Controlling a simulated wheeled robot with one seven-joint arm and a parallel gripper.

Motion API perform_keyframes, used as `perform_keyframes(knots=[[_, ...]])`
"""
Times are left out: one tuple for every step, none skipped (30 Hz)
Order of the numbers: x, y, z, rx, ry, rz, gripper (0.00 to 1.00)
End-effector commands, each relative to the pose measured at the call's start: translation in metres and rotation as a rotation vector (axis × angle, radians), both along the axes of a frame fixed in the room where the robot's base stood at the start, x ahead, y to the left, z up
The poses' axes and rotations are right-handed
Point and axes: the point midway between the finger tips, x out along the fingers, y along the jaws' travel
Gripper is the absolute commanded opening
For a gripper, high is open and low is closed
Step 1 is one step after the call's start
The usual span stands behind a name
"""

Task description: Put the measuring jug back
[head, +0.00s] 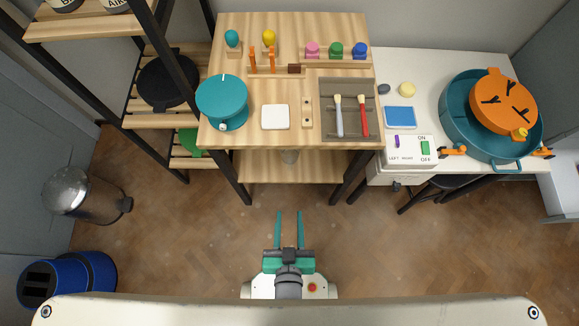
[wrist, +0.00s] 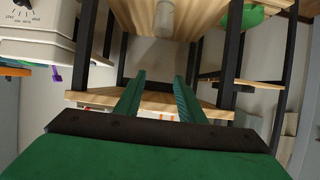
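A pale, greyish-white cylindrical vessel (head: 290,157) stands on the lower shelf (head: 255,168) of the wooden workbench, partly hidden by the tabletop's front edge. It also shows near the top of the wrist view (wrist: 165,18), where the scene appears upside down. It may be the measuring jug, but I see no markings or handle clearly. My gripper (head: 288,214) is open and empty, its two teal fingers apart, in front of the bench and short of the shelf. In the wrist view my gripper (wrist: 159,80) has nothing between its fingers.
Dark bench legs (head: 233,178) flank the shelf. A bin (head: 85,190) and blue containers (head: 65,275) stand left. The floor between is clear.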

Motion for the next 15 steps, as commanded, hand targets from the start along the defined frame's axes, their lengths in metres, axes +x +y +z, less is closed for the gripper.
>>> perform_keyframes(knots=[[-0.013,0.000,0.016,-0.001,-0.030,0.000,0.36],[-0.018,0.000,0.027,-0.001,-0.053,0.001,0.36],[-0.025,-0.001,0.039,-0.002,-0.079,0.002,0.36],[-0.029,-0.001,0.048,-0.002,-0.098,0.002,0.36],[-0.032,-0.001,0.056,-0.003,-0.116,0.002,0.36],[-0.036,-0.001,0.066,-0.003,-0.135,0.003,0.36],[-0.039,-0.001,0.072,-0.004,-0.148,0.003,0.36],[-0.040,-0.001,0.077,-0.004,-0.159,0.003,0.36],[-0.043,-0.001,0.083,-0.004,-0.170,0.004,0.36],[-0.044,-0.001,0.086,-0.004,-0.176,0.004,0.36],[-0.044,-0.001,0.088,-0.004,-0.182,0.004,0.36],[-0.045,-0.001,0.090,-0.004,-0.187,0.004,0.36],[-0.045,-0.001,0.091,-0.004,-0.188,0.004,0.36],[-0.045,-0.001,0.091,-0.004,-0.189,0.004,0.36],[-0.045,-0.001,0.091,-0.004,-0.190,0.004,0.36]])
